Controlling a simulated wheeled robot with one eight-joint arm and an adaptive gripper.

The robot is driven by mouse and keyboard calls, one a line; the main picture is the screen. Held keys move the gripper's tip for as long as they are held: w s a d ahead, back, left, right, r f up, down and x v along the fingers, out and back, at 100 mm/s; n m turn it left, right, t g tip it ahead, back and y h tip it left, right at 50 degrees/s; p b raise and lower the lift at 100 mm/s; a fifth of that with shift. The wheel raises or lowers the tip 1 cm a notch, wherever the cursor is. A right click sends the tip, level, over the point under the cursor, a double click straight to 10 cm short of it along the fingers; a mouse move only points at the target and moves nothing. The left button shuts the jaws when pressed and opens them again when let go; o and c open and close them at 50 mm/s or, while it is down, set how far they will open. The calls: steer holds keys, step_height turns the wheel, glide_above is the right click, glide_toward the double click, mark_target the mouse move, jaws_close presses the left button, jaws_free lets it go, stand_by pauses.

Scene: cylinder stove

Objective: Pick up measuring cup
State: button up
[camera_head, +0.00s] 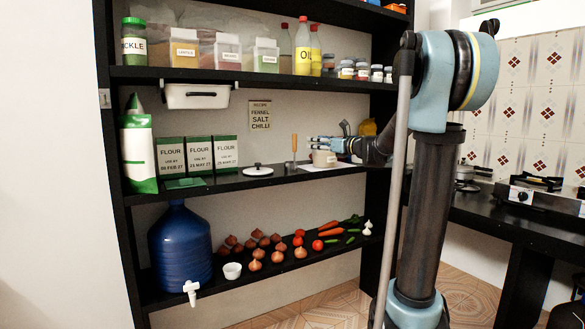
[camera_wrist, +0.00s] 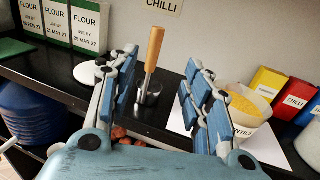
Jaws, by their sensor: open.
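The measuring cup, a small metal cup with an upright wooden handle (camera_head: 294,145), stands on the middle shelf. In the wrist view its handle (camera_wrist: 154,50) rises between my open fingers, and its metal cup (camera_wrist: 150,95) sits on the dark shelf beyond them. My gripper (camera_head: 318,143) reaches in from the right at shelf height; it also shows in the wrist view (camera_wrist: 160,64). It is open and holds nothing. I cannot tell exactly how far the fingertips are from the handle.
A tub of yellow lentils (camera_wrist: 243,106) stands on white paper close to my right finger. A white lid (camera_head: 258,170) lies left of the cup, with flour bags (camera_head: 199,156) beyond it. Red and yellow packets (camera_wrist: 297,97) stand at right. The upper shelf (camera_head: 240,76) is overhead.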

mark_target(295, 151)
steer(key=shift+s+a+x, duration=0.1)
steer(key=shift+x, duration=3.1)
steer(key=shift+s+a+x, duration=0.1)
steer(key=shift+s+x, duration=0.05)
steer(key=shift+x, duration=3.05)
steer(key=shift+c, duration=0.2)
jaws_close()
